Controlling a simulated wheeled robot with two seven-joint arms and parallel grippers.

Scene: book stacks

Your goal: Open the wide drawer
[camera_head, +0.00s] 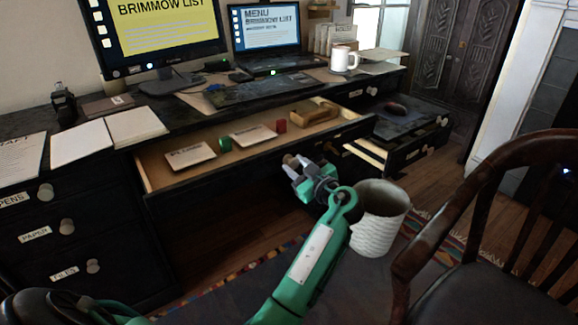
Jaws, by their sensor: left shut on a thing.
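The wide drawer (225,183) under the desk stands pulled out, with its light wooden inside showing. My left gripper (306,177) is at the drawer's front, shut on its round knob (290,160). The fingers hide part of the knob. Inside the drawer lie two labelled cards (190,154), a green block (225,143), a red block (281,126) and a wooden piece (312,114). My right gripper is not in view.
A pale woven basket (378,228) stands close beside my left forearm. A dark wooden chair (490,270) is at the right. A monitor (165,35), laptop (265,30) and white mug (343,60) are on the desk.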

